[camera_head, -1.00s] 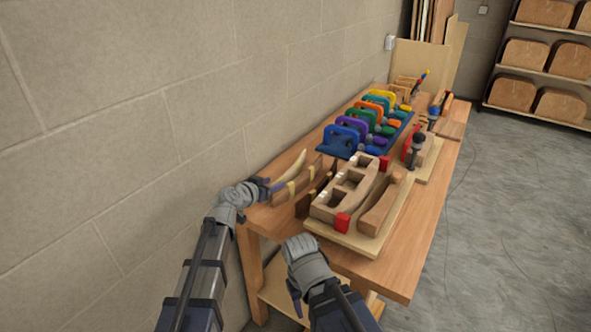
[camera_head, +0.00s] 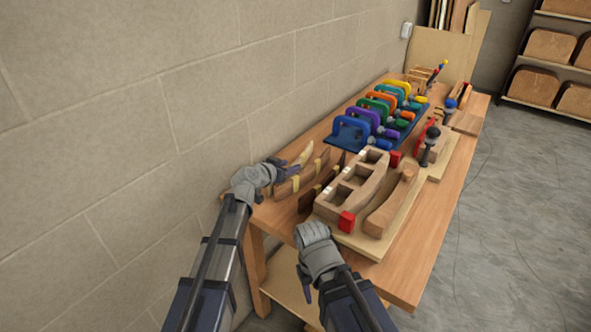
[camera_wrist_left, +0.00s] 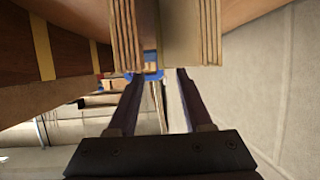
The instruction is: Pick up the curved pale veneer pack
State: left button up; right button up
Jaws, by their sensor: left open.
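The curved pale veneer pack (camera_head: 305,154) stands near the wall at the near left end of the workbench, beside darker strips with yellow bands. My left gripper (camera_head: 284,170) is at its near end. In the left wrist view the pack's pale layered end (camera_wrist_left: 180,40) is just beyond the fingertips, roughly in line with the gap. The left gripper (camera_wrist_left: 158,78) is open and nothing is clearly held in it. My right gripper (camera_head: 306,288) hangs low off the near edge of the bench; its finger gap cannot be made out.
Brown banded strips (camera_head: 287,188) stand close beside the pale pack. A wooden form (camera_head: 345,187) with red end blocks lies on a board to the right. Several coloured clamps (camera_head: 375,115) stand in a row farther back. The block wall (camera_head: 120,120) is close on the left.

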aim_at(294, 163)
pick_arm(q)
jog(key=shift+a+b+x, duration=0.15)
jog(key=shift+b+x, duration=0.4)
jog(key=shift+x, duration=0.75)
jog(key=shift+a+b+x, duration=0.1)
jog(key=shift+b+x, duration=0.4)
jog(key=shift+x, duration=0.8)
jog(key=shift+w, duration=0.1)
grip_shut()
